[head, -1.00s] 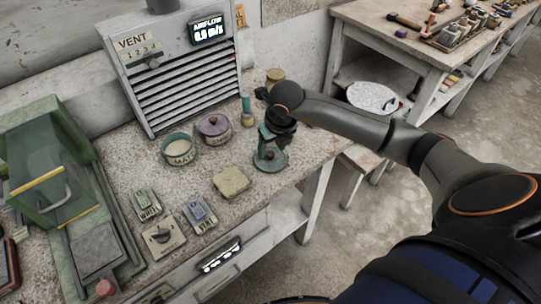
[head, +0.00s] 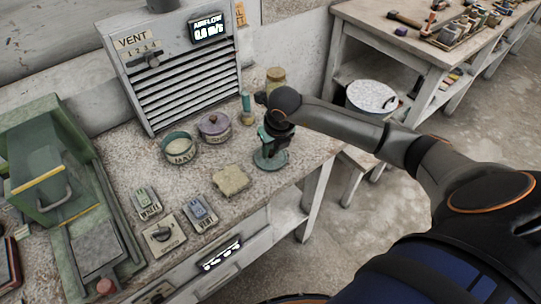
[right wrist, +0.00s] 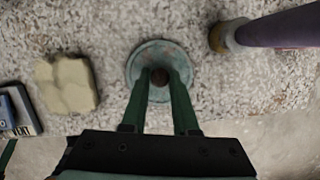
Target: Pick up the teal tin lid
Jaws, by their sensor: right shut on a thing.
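The teal tin lid (head: 265,163) is at the right front part of the worktop, a round disc with a small dark brown knob. In the right wrist view the lid (right wrist: 147,57) is seen from above. My right gripper (head: 273,148) is over the lid, pointing down; its two green fingers (right wrist: 159,82) are shut on the knob. The lid looks flat and at worktop level; I cannot tell whether a gap is under it. The open teal tin (head: 180,150), with pale contents, stands to the left. My left gripper is out of view.
A purple lidded tin (head: 214,127) stands beside the teal tin. A beige block (head: 230,180) lies left of the lid. A teal-and-cork upright thing (head: 247,108) and a yellowish jar (head: 275,79) stand behind. The worktop's front edge is close to the lid.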

